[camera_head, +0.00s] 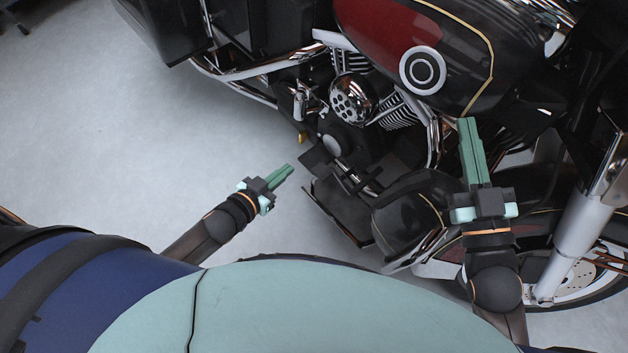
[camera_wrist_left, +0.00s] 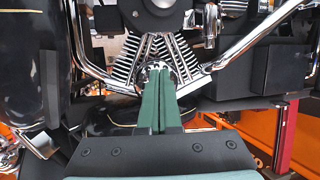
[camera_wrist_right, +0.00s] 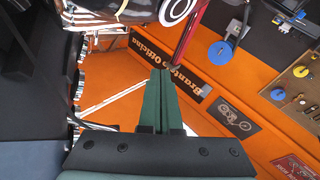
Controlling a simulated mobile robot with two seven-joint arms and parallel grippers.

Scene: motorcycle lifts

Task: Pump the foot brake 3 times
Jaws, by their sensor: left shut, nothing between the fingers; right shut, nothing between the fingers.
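A black-and-red motorcycle (camera_head: 395,40) with chrome parts fills the upper right of the head view. A small dark pad (camera_head: 316,157), which looks like the foot brake pedal, sits beside the engine, above the dark footboard (camera_head: 345,208). My left gripper (camera_head: 289,168) is shut and empty. Its tips are just left of the pad in the head view, apparently apart from it. In the left wrist view its green fingers (camera_wrist_left: 158,70) point toward the chrome-finned engine; I cannot make out the pedal there. My right gripper (camera_head: 466,122) is shut and empty, in front of the tank's lower edge.
The front wheel fork (camera_head: 580,230) and dark front fairing stand right of my right arm. The pale floor (camera_head: 110,130) is clear at the left. The right wrist view shows an orange wall (camera_wrist_right: 255,80) with a tool board (camera_wrist_right: 300,85).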

